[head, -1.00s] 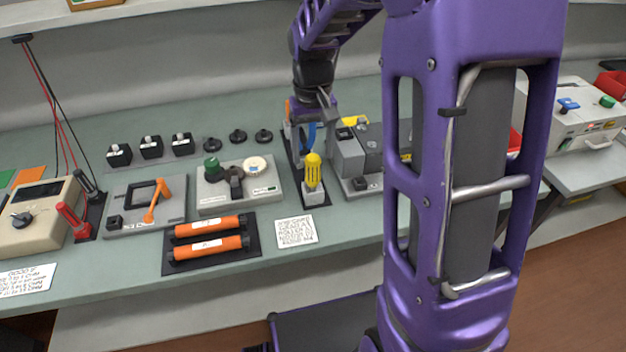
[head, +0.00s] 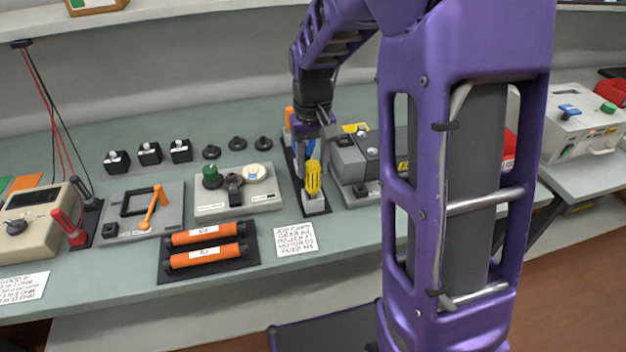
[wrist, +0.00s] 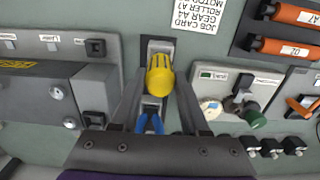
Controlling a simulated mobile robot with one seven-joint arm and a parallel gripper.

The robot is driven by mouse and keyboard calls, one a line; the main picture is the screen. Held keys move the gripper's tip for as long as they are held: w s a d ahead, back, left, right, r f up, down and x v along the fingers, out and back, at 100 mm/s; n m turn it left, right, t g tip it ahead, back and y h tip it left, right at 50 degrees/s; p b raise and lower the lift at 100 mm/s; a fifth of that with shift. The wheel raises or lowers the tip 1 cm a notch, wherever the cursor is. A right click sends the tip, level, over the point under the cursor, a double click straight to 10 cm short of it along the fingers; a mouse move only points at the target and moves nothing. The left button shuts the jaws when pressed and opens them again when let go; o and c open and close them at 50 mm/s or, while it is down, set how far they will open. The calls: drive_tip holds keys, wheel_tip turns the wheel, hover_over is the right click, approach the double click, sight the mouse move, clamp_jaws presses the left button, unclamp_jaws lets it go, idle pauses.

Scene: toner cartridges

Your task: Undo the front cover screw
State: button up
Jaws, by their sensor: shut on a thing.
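A yellow-handled screwdriver (head: 313,180) stands upright in a small grey holder (head: 314,205) at the front of a dark rack. My gripper (head: 315,165) is around the yellow handle and shut on it. In the wrist view the same yellow handle (wrist: 159,78) sits between the two fingers of my gripper (wrist: 160,90). The grey machine (head: 352,160) stands just right of the rack; it also shows at the left of the wrist view (wrist: 30,100). Two round silver screw-like heads (wrist: 57,93) show on it; I cannot tell which is the front cover screw.
A blue-handled tool (wrist: 150,122) and an orange-handled one (head: 289,116) stand in the same rack. A grey fixture with a green knob (head: 210,175), orange rollers (head: 205,255) and a job card (head: 298,238) lie left and in front. Bare bench lies along the front edge.

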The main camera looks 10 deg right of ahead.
clamp_jaws()
drive_tip(key=shift+r+p, duration=0.85)
drive_tip(key=shift+r, duration=0.2)
idle(0.6)
drive_tip(key=shift+r+p, duration=1.2)
drive_tip(key=shift+r, duration=0.3)
drive_tip(key=shift+r+p, duration=0.3)
drive_tip(key=shift+r, duration=0.7)
